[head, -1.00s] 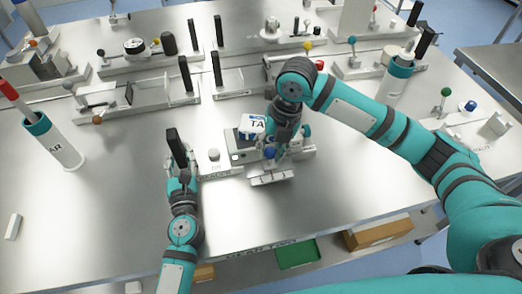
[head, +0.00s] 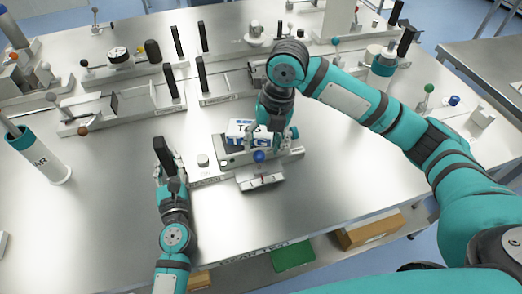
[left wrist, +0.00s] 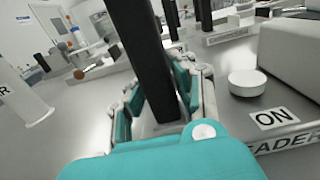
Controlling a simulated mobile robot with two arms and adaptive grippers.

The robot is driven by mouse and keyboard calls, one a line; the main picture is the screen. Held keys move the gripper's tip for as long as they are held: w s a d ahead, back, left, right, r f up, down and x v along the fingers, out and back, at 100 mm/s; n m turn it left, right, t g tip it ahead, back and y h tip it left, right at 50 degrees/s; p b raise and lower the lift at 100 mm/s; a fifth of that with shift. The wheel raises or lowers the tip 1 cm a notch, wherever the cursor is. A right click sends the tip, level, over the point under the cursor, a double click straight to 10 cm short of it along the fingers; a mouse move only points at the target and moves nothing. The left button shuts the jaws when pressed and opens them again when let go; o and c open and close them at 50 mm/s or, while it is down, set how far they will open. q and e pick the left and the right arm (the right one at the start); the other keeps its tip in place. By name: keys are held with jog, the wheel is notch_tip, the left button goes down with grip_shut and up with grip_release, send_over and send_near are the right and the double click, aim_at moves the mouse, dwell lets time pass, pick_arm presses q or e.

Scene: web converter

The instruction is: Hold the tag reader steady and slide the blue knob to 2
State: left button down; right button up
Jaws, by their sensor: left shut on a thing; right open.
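The tag reader (head: 212,172) is a low metal unit in the middle of the table, labelled READER along its front. My left gripper (head: 168,172) is shut on the upright black handle (head: 161,148) at its left side; the handle (left wrist: 146,60) also stands between the fingers in the left wrist view. The blue knob (head: 259,156) sits at the reader's front, above a small metal plate (head: 262,182). My right gripper (head: 270,140) is open, just behind and right of the knob; whether they touch is hard to tell. The scale marks are unreadable.
A white and blue lettered box (head: 240,131) sits on the reader, partly behind my right gripper. A white button (head: 203,160) marked ON is beside the reader's left end. Other fixtures line the back. The front left tabletop is bare.

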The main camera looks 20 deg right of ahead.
pick_arm(q)
jog(key=shift+s+f, duration=0.15)
jog(key=shift+f, duration=0.4)
pick_arm(e)
notch_tip(320, 180, up, 8)
jog(key=d, duration=0.1)
jog(key=shift+s+d+f, duration=0.15)
jog(key=shift+s+d, duration=0.05)
jog(key=shift+d, duration=0.1)
pick_arm(q)
jog(key=shift+r, duration=0.3)
pick_arm(e)
jog(key=shift+w+r, duration=0.1)
jog(key=shift+r, duration=0.15)
pick_arm(q)
jog(key=c, duration=1.4)
grip_release()
jog(key=shift+p, duration=0.3)
jog(key=shift+c, duration=0.2)
jog(key=o, duration=0.4)
jog(key=shift+r, duration=0.25)
jog(key=s, duration=1.1)
jog(key=shift+s, duration=0.4)
jog(key=shift+f, duration=0.1)
